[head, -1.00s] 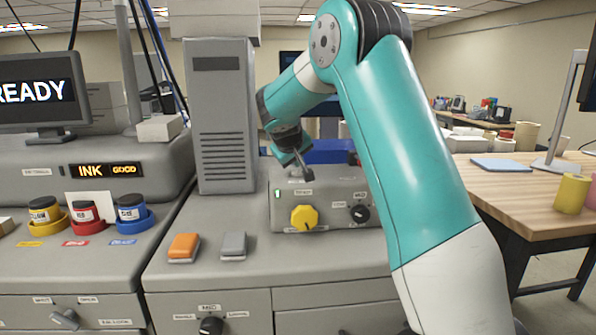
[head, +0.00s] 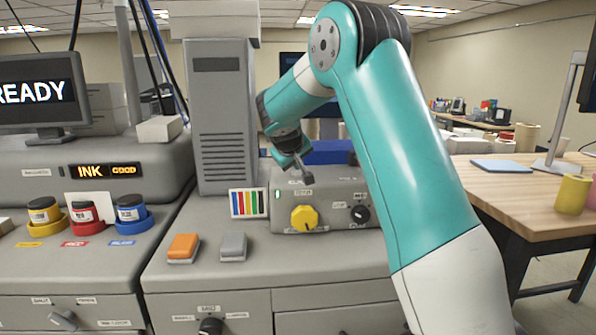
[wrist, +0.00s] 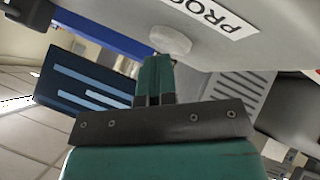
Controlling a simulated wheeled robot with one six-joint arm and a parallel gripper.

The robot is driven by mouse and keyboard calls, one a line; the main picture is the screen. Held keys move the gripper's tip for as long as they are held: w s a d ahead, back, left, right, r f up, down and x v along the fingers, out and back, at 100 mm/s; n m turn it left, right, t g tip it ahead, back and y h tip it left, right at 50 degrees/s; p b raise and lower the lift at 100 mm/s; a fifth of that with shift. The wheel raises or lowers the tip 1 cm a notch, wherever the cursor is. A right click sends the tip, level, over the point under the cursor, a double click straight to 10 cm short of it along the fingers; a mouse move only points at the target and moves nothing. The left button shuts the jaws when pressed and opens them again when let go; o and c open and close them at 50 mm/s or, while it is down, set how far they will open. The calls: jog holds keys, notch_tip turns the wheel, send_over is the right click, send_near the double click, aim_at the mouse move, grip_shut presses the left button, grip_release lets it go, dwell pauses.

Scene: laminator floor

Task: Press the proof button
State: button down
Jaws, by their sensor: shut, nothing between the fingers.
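The proof button (wrist: 172,40) shows in the wrist view as a round pale grey knob on the panel, beside a label (wrist: 207,12) reading "PROO", the rest cut off. My gripper (wrist: 158,62) is shut and empty, its fingertips right at the button's edge; I cannot tell whether they touch. In the head view my gripper (head: 308,177) is at the top of the grey control box (head: 330,225), above a small label. The button is not clear there. A card with coloured stripes (head: 248,203) stands at the left of the box.
A yellow knob (head: 304,218) and a black knob (head: 360,214) are on the box front. An orange pad (head: 183,247) and a grey pad (head: 233,246) lie on the machine top. Ink jars (head: 131,210) stand at left. The monitor (head: 40,92) reads READY.

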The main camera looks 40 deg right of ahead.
aim_at(296, 172)
jog(key=shift+r+p, duration=0.7)
jog(key=shift+r, duration=0.25)
jog(key=shift+r, duration=0.1)
notch_tip(296, 172, up, 5)
jog(key=p, duration=0.4)
dwell(0.5)
